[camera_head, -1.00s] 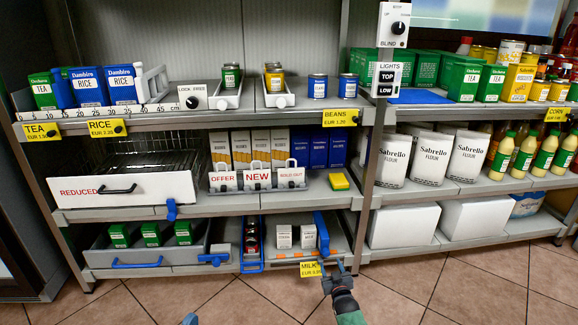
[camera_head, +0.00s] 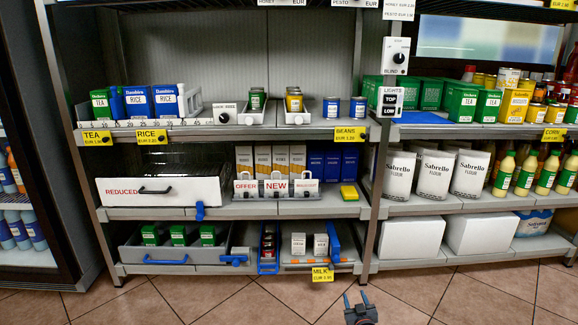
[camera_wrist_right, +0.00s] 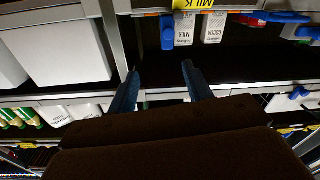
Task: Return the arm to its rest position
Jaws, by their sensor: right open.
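My right gripper (camera_head: 357,299) is low in the head view, in front of the shelf's bottom edge and over the tiled floor. Its two blue fingers are apart with nothing between them. In the right wrist view the open fingers (camera_wrist_right: 160,85) point toward the shelving, which appears upside down. My left gripper is not in view.
A shelf rack (camera_head: 220,133) stands ahead. Its bottom level holds a milk label (camera_head: 322,275), two small cartons (camera_head: 309,244), and a drawer with green boxes (camera_head: 153,255). White boxes (camera_head: 412,238) are at the lower right. The tiled floor (camera_head: 240,305) in front is clear.

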